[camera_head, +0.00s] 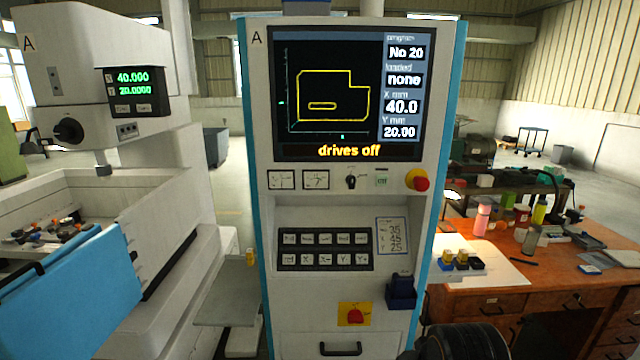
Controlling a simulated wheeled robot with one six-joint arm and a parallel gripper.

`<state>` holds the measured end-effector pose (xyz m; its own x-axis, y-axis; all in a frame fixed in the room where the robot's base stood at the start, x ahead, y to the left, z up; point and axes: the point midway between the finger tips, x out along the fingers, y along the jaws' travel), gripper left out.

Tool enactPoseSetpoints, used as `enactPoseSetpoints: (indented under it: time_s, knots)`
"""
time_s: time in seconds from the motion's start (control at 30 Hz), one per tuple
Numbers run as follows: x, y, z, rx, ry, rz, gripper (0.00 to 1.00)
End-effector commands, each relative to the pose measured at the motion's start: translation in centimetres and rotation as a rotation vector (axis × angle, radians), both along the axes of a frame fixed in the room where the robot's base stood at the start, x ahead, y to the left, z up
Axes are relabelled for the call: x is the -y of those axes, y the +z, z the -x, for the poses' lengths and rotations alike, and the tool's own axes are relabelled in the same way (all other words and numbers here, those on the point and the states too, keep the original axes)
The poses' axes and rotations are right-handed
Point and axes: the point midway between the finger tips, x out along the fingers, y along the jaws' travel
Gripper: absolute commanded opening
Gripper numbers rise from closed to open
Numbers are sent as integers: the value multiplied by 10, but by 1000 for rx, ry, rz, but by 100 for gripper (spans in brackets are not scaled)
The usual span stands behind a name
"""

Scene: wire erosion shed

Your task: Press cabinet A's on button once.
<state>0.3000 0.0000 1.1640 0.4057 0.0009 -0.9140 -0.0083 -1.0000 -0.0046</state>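Cabinet A (256,130) stands upright in the middle, white with blue sides and an "A" at its top left. Its screen (335,95) reads "drives off", "No 20", "loaded none", X 40.0 and Y 20.00. Below are two gauges (299,180), a black rotary switch (351,182), a small pale green plate (382,180) reading "off", and a red knob on a yellow collar (418,180). A dark keypad (325,249) holds two rows of pale keys. Their labels are too small to read, and I cannot tell which is the on button.
A red part on a yellow plate (354,314) and a dark blue holder (401,291) are lower on the cabinet. A white machine marked A (85,60) with a blue tray front (80,298) stands left. A cluttered wooden desk (510,245) stands right.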

Motion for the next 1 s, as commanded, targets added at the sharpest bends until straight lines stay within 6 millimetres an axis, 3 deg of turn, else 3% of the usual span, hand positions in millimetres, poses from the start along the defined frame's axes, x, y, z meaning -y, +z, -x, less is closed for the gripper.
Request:
enactPoseSetpoints:
  time_s: [0.07, 1.0]
  knots:
    - [0, 0, 0, 0, 0, 0, 95]
    - [0, 0, 0, 0, 0, 0, 5]
